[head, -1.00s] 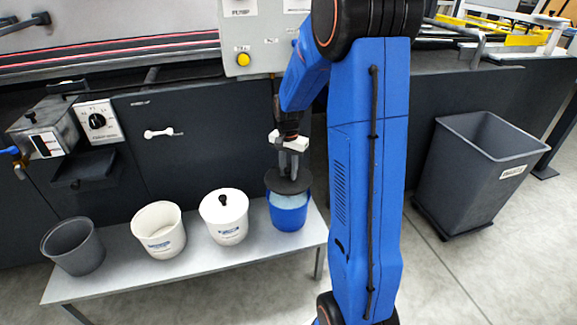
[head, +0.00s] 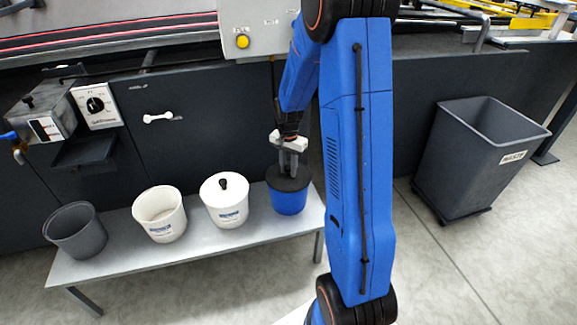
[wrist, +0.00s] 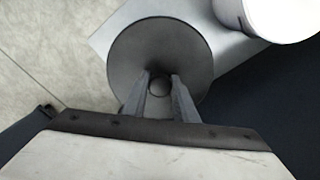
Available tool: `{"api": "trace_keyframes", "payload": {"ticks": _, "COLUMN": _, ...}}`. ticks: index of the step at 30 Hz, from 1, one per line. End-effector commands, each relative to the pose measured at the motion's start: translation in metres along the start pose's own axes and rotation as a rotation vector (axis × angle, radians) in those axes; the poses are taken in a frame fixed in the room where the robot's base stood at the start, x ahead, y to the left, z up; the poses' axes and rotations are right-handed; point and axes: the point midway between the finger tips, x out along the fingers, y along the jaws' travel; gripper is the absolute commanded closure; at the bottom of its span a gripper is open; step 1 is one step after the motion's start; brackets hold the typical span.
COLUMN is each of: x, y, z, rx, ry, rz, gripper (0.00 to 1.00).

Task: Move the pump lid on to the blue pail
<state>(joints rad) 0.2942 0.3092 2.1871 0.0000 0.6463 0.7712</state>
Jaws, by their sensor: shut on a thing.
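The dark grey pump lid (head: 289,182) lies flat over the mouth of the blue pail (head: 289,203) at the right end of the bench, and appears seated on its rim. My gripper (head: 287,173) is above the lid, shut on its central knob. The wrist view shows the round lid (wrist: 190,50) from above, with my gripper's two fingers (wrist: 159,88) on either side of the knob. The lid hides the pail's inside and, in the wrist view, the pail itself.
On the grey bench (head: 200,248) stand a white pail with a black-knobbed lid (head: 226,203), an open white pail (head: 160,215) and an open grey pail (head: 76,230). A large grey waste bin (head: 475,160) stands on the floor at the right.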

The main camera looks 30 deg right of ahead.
Motion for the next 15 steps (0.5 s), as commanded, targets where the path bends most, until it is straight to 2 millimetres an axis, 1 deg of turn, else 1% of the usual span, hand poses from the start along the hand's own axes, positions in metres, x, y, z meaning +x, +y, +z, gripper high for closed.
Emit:
{"api": "trace_keyframes", "payload": {"ticks": 9, "x": 0.0009, "y": -0.0002, "z": -0.0002, "rx": 0.000, "ry": 0.001, "rz": -0.001, "gripper": 1.00}}
{"api": "trace_keyframes", "payload": {"ticks": 10, "x": 0.0008, "y": -0.0002, "z": -0.0002, "rx": 0.000, "ry": 0.001, "rz": -0.001, "gripper": 0.70}}
{"api": "trace_keyframes", "payload": {"ticks": 11, "x": 0.0008, "y": -0.0002, "z": -0.0002, "rx": 0.000, "ry": 0.001, "rz": -0.001, "gripper": 0.62}}
{"api": "trace_keyframes", "payload": {"ticks": 12, "x": 0.0008, "y": -0.0002, "z": -0.0002, "rx": 0.000, "ry": 0.001, "rz": -0.001, "gripper": 0.53}}
{"api": "trace_keyframes", "payload": {"ticks": 15, "x": 0.0008, "y": -0.0002, "z": -0.0002, "rx": 0.000, "ry": 0.001, "rz": -0.001, "gripper": 0.52}}
